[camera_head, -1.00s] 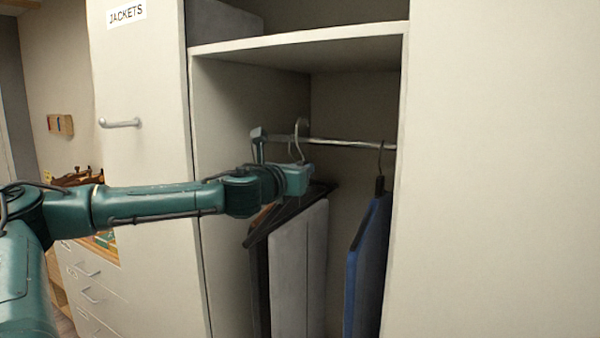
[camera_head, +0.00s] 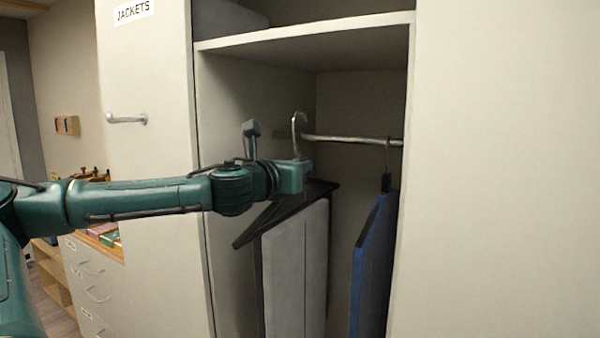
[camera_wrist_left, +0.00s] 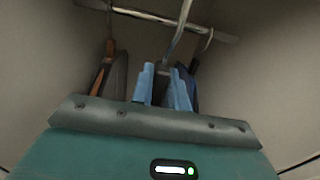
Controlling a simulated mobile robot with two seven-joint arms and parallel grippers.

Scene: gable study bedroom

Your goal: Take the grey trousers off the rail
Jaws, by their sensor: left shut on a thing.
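The grey trousers (camera_head: 293,275) hang from a dark hanger (camera_head: 322,187) in the open wardrobe bay. My left gripper (camera_head: 303,176) is shut on this hanger at its neck, just above the trousers. In the left wrist view, the light blue fingertips (camera_wrist_left: 163,90) close on the dark neck. The metal hook (camera_head: 298,132) rises above the gripper and stands in front of the rail (camera_head: 350,140). In the head view its curved top is above the rail's line and looks clear of it. In the left wrist view the hook's top is cut off. My right gripper is not in view.
Blue trousers (camera_head: 374,262) hang on the rail at the right, close to the side wall. The left wrist view shows a dark garment (camera_wrist_left: 117,77) on an orange-brown hanger at the left. A shelf (camera_head: 310,42) is above. The JACKETS door (camera_head: 150,200) is at the left.

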